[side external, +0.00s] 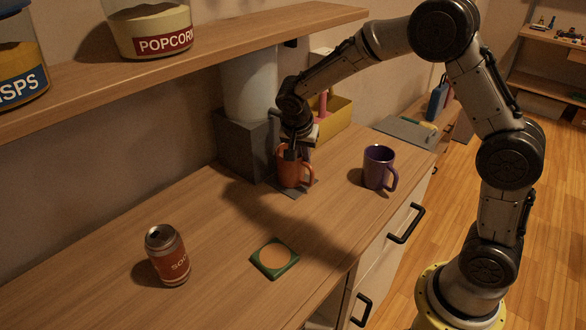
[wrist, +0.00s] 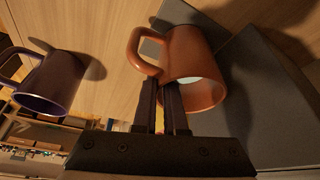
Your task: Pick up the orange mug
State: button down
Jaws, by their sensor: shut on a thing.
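The orange mug (side external: 289,174) stands upright on a dark square mat (side external: 297,192) in front of a grey block. In the wrist view the orange mug (wrist: 193,55) has its handle on the left and its open rim towards me. My gripper (side external: 291,152) points down at the mug's rim from above. In the wrist view my gripper (wrist: 163,88) has its two narrow fingers close together at the mug's rim near the handle, shut on the mug's wall. I cannot tell whether the mug's base touches the mat.
A purple mug (side external: 379,167) stands to the right. A grey block (side external: 245,145) with a pale cylinder (side external: 249,85) is close behind-left. A soda can (side external: 168,255) and green-edged coaster (side external: 274,258) are nearer the front. A shelf (side external: 200,55) overhangs the counter.

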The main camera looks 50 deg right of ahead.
jog(key=shift+r, duration=0.1)
jog(key=shift+r, duration=0.15)
jog(key=shift+s+r, duration=0.15)
jog(key=shift+s, duration=0.2)
jog(key=s, duration=3.1)
